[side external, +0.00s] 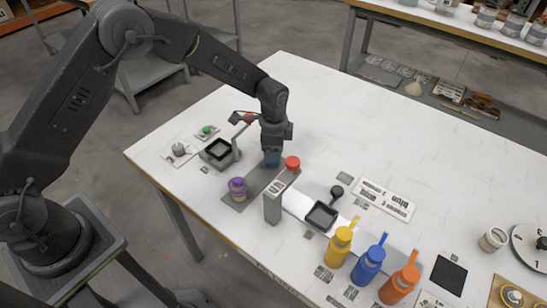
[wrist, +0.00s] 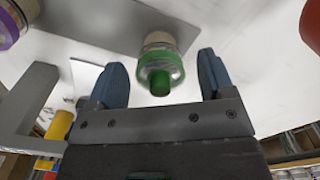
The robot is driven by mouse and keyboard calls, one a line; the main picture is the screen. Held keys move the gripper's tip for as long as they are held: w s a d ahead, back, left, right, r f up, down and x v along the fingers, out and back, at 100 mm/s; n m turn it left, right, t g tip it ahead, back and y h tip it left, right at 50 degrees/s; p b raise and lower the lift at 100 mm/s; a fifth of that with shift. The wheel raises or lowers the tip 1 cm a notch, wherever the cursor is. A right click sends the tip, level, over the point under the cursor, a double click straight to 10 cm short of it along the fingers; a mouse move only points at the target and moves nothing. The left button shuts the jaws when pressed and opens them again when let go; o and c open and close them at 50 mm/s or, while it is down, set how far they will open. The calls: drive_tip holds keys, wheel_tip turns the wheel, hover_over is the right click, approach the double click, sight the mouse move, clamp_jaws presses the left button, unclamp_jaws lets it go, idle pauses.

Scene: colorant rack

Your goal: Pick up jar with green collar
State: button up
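The jar with the green collar (wrist: 159,60) shows in the wrist view, with a pale body, a green ring and a green knob. It stands on a grey mat (side external: 238,203) and appears in line with the gap between my fingers. My gripper (side external: 271,160) points down over the mat in the side view and hides this jar there. In the wrist view its two blue fingers (wrist: 162,66) are spread apart, one on each side of the jar, with visible gaps. I cannot tell how far the fingertips reach down along it.
A purple jar (side external: 237,188) and a red jar (side external: 292,163) stand on either side on the mat. A grey upright block (side external: 273,207) is close in front. Yellow (side external: 339,246), blue (side external: 368,265) and orange (side external: 400,285) bottles stand to the right.

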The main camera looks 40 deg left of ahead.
drive_tip(key=c, duration=0.9)
